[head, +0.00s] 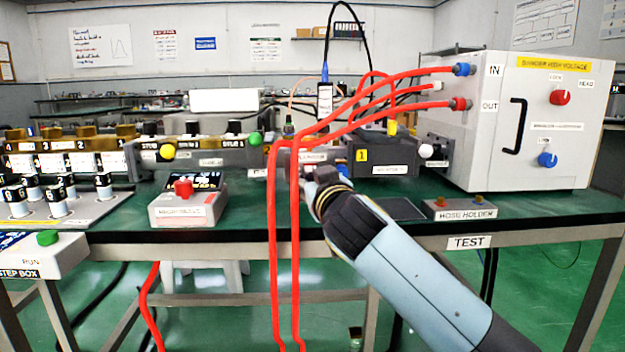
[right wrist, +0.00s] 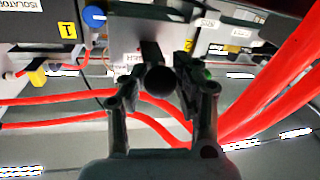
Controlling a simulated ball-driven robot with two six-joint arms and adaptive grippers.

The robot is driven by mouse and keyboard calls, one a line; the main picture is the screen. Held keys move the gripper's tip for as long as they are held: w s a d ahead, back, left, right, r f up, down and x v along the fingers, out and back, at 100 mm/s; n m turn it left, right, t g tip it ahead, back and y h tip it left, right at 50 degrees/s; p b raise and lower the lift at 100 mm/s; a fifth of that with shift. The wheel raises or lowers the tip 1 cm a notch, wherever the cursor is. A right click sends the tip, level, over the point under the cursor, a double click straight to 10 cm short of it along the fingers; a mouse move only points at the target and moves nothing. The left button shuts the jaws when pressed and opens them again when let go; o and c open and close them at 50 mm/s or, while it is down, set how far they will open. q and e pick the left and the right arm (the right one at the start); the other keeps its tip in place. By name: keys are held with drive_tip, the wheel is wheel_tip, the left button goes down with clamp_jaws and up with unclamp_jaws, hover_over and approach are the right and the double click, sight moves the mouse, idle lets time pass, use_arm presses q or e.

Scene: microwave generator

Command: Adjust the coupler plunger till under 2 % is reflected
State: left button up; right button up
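A dark round knob (right wrist: 160,81), which appears to be the coupler plunger, sits between the fingers of my right gripper (right wrist: 168,68) in the right wrist view. The two pads are close together and appear to touch its sides. In the head view my right gripper (head: 318,180) is at the waveguide line (head: 235,155), and my own arm hides the knob there. My left gripper is not in view.
Red hoses (head: 271,230) loop down in front of the bench just left of my right arm. A white high-voltage cabinet (head: 540,90) stands at the right.

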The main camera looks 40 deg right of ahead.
drive_tip(key=o, duration=0.4)
drive_tip(key=v, duration=1.2)
